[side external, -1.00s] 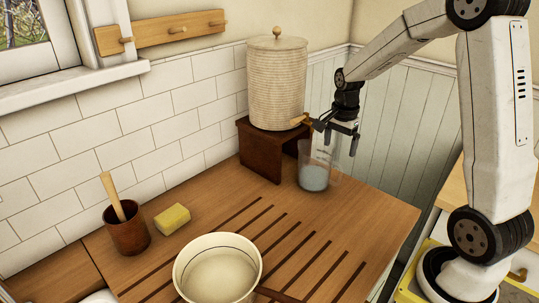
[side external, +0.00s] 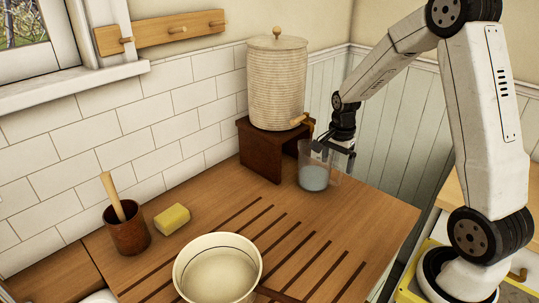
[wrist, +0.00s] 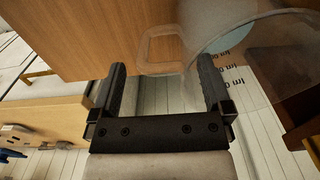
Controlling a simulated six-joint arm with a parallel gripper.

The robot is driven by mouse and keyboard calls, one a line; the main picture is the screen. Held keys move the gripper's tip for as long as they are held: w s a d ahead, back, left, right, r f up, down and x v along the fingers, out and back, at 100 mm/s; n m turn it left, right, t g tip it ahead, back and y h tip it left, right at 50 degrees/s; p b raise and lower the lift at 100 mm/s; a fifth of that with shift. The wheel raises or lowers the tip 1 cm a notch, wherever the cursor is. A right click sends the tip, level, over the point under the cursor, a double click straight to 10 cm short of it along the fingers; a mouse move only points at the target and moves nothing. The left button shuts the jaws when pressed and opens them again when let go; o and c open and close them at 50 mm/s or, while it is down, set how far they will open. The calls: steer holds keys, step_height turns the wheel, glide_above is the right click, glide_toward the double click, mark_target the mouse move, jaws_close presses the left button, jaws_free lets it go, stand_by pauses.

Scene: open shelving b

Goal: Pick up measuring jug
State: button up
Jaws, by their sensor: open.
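The measuring jug (side external: 314,178) is clear, with pale blue-grey liquid low inside. It stands upright on the wooden counter in front of the dark stand. My gripper (side external: 337,160) is at the right side of its upper part in the side view. In the wrist view, my gripper (wrist: 162,70) is open with nothing held between its fingers. The jug's clear handle (wrist: 143,50) shows just beyond the fingertips, between them. The jug's rim and printed scale are at the upper right there. I cannot tell whether a finger touches the jug.
A ribbed cream dispenser (side external: 276,85) with a wooden tap (side external: 302,119) stands on a brown stand (side external: 258,155) close behind the jug. A white pan (side external: 218,268), a yellow block (side external: 172,219) and a brown pot (side external: 127,231) are farther left. The grooved counter (side external: 375,205) is clear to the right.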

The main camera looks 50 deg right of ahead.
steer(key=shift+f, duration=1.1)
jaws_close()
